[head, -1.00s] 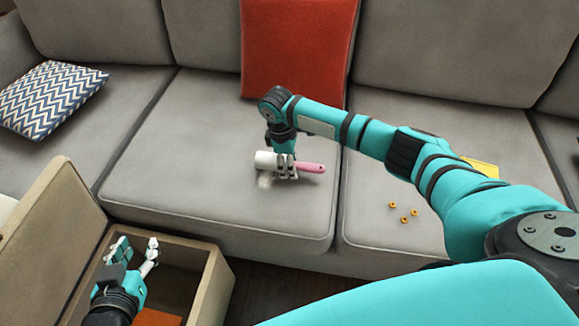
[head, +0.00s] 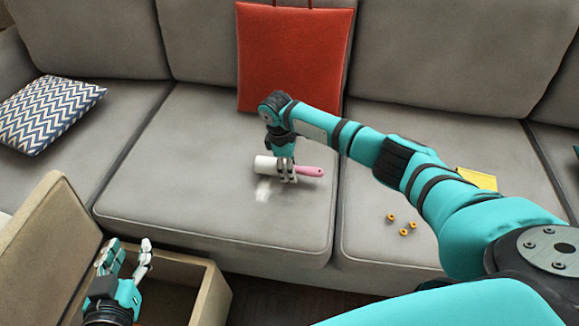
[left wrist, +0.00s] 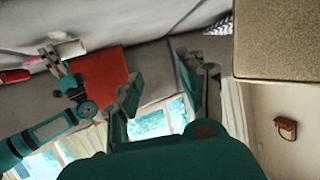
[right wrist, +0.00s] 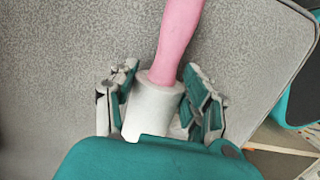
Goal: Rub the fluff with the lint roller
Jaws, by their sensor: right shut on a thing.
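The lint roller, with a white roll (head: 264,166) and a pink handle (head: 311,171), is over the middle sofa seat. My right gripper (head: 286,175) is shut on it between the roll and the handle. In the right wrist view the white roll (right wrist: 153,108) sits between the fingers and the pink handle (right wrist: 178,40) points up. The pale fluff (head: 263,190) lies on the seat just in front of the roll; whether they touch is unclear. My left gripper (head: 127,262) is open and empty above the box at lower left.
An open box (head: 207,296) stands before the sofa. A red bag-like item (head: 292,60) leans on the backrest. A zigzag cushion (head: 45,112) lies at left. Small orange pieces (head: 404,232) and a yellow item (head: 478,179) lie at right. The seat left of the roller is clear.

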